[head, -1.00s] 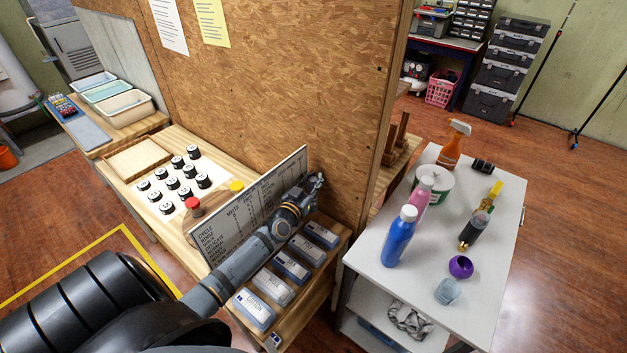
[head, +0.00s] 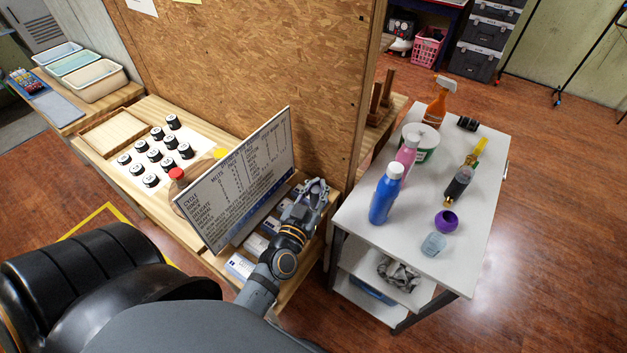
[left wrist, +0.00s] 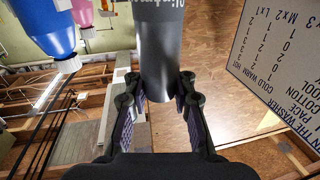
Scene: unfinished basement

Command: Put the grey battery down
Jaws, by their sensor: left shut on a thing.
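The grey battery (left wrist: 160,45) is a dark grey cylinder with pale lettering at its far end in the left wrist view. My left gripper (left wrist: 158,84) is shut on it, with one finger on each side. In the head view my left gripper (head: 314,193) is by the right end of the chart board, above the wooden bench. The battery is hard to make out there. I cannot tell whether it touches anything below. My right gripper is in neither view.
The chart board (head: 245,180) stands beside my left arm, with several labelled boxes (head: 240,266) partly hidden behind the arm. Black-capped jars (head: 154,155) stand further left. On the right, a white cart (head: 410,225) carries a blue bottle (head: 385,195) and other items. Chipboard wall rises behind.

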